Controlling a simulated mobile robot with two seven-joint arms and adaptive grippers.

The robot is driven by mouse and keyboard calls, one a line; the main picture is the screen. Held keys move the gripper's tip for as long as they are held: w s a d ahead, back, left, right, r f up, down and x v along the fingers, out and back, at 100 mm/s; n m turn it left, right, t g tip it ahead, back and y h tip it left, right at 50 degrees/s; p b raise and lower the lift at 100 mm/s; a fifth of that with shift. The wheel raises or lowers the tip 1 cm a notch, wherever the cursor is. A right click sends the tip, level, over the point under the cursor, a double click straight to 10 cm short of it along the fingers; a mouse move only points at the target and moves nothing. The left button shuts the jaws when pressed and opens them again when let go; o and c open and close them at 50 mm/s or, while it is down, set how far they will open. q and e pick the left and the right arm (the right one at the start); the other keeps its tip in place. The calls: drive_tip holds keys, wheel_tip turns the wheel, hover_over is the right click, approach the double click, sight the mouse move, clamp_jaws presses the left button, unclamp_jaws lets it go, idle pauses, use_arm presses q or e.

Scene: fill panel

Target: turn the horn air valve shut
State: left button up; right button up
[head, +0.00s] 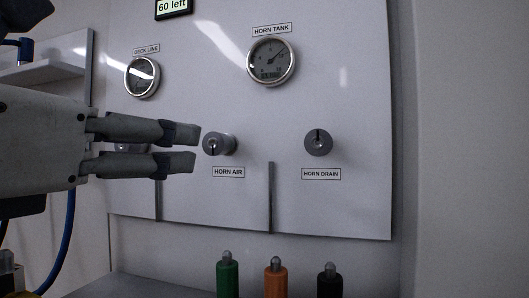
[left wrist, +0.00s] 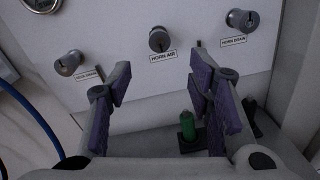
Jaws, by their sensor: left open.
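The horn air valve (head: 219,144) is a round grey knob on the light panel, above its HORN AIR label (head: 228,172). It also shows in the left wrist view (left wrist: 160,39), beyond the fingers and between their lines. My left gripper (head: 196,149) comes in from the left, with its fingertips just left of the knob in the head view. In the left wrist view the gripper (left wrist: 160,84) has its purple-padded fingers spread with nothing between them. Whether the fingers touch the knob is hard to tell in the head view; in the wrist view they look apart.
The horn drain knob (head: 319,142) sits to the right. Another knob (left wrist: 68,63) is on the left, mostly hidden behind my gripper in the head view. Two gauges, horn tank (head: 271,62) and deck line (head: 142,76), sit above. Green (head: 227,276), orange (head: 275,281) and black (head: 329,284) fittings stand below.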

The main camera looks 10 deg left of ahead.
sight(213, 141)
use_arm(q)
drive_tip(key=x, duration=1)
drive_tip(key=shift+w+d+r+b, duration=0.1)
drive_tip(key=shift+w+r+b, duration=0.2)
drive_tip(key=shift+w+b, duration=0.1)
clamp_jaws()
